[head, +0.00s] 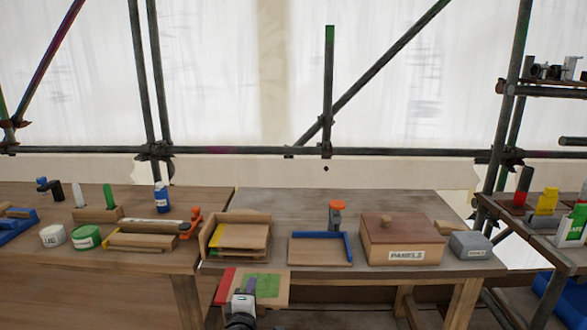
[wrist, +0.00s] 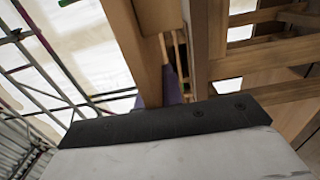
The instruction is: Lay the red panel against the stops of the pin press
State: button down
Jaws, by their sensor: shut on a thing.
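The red panel (head: 226,288) is a light wooden board with a red left edge and a green patch, in front of the bench. My gripper (head: 250,285) is shut on it; in the wrist view, wood (wrist: 136,45) stands at the purplish fingers, and the grip itself is partly hidden. The pin press (head: 320,252) is on the bench behind and to the right. It has a wooden bed, blue stops (head: 351,247) along its back and right sides, and an orange knob (head: 337,205) behind. Its bed looks empty. The panel is apart from the press.
A wooden rack (head: 207,231) with yellow-edged boards stands left of the press. A lidded box labelled PANELS (head: 403,238) and a grey box (head: 470,244) stand to its right. A left bench holds tubs, a blue bottle (head: 161,198) and an orange clamp (head: 191,220).

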jog(key=s+d+f, duration=0.3)
jog(key=s+f, duration=0.1)
jog(key=f, duration=0.5)
jog(key=s+d+f, duration=0.4)
jog(key=f, duration=0.6)
jog(key=s+d+f+y, duration=0.1)
jog(key=s+d+f, duration=0.2)
jog(key=f, duration=0.6)
jog(key=shift+s+d+f+n+b, duration=0.3)
jog(key=shift+s+d+b, duration=0.1)
jog(key=shift+s, duration=0.15)
jog(key=shift+r, duration=0.1)
